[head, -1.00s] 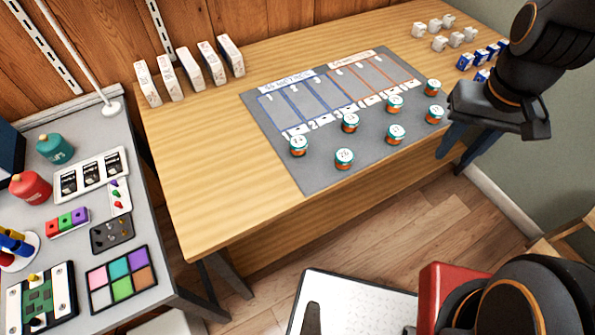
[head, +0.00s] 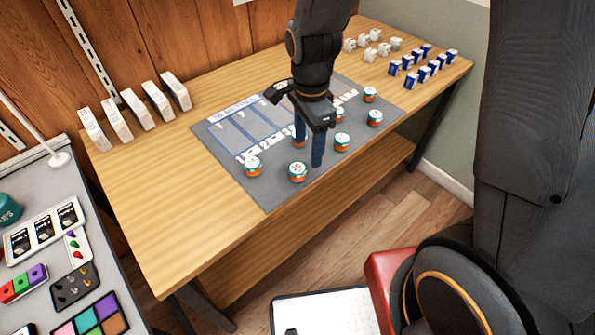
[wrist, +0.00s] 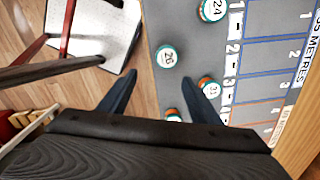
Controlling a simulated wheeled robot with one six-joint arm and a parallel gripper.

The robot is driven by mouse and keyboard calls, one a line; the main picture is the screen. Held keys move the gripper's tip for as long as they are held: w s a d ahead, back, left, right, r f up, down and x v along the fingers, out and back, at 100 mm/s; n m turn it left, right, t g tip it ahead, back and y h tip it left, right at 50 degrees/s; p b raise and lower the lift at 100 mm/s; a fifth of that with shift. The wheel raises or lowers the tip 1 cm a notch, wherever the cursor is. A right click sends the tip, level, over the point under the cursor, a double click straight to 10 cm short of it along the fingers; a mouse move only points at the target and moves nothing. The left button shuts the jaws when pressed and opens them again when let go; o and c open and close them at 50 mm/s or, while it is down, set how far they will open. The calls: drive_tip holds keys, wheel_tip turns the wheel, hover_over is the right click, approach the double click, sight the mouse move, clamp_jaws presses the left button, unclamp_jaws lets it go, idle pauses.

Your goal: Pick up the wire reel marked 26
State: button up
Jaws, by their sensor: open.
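The wire reel marked 26 (wrist: 167,57) is a small white-topped reel with a teal rim, standing upright on the grey mat (wrist: 180,25). My gripper (head: 308,152) is open and empty above the mat, just right of that reel. In the wrist view its two fingers (wrist: 160,92) point down, and reel 26 lies ahead of the gap between them, untouched.
Close neighbours are a reel marked 24 (wrist: 212,10), one apparently marked 31 (wrist: 209,87) near a finger, and a partly hidden reel (wrist: 172,114). White boxes (head: 135,115) stand at the back left, blue boxes (head: 425,68) at the right.

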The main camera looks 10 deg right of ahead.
sight(298, 168)
drive_tip(key=a+m, duration=0.1)
drive_tip(key=a+f+m, duration=0.1)
drive_tip(key=shift+w+a+f+m, duration=0.15)
drive_tip(key=shift+w+f+m, duration=0.1)
drive_tip(key=shift+w+m, duration=0.15)
drive_tip(key=shift+f, duration=0.25)
drive_tip(key=shift+s+f+p, duration=0.15)
drive_tip(key=shift+f+p, duration=1)
drive_tip(key=shift+f, duration=2.5)
drive_tip(key=c, duration=1.1)
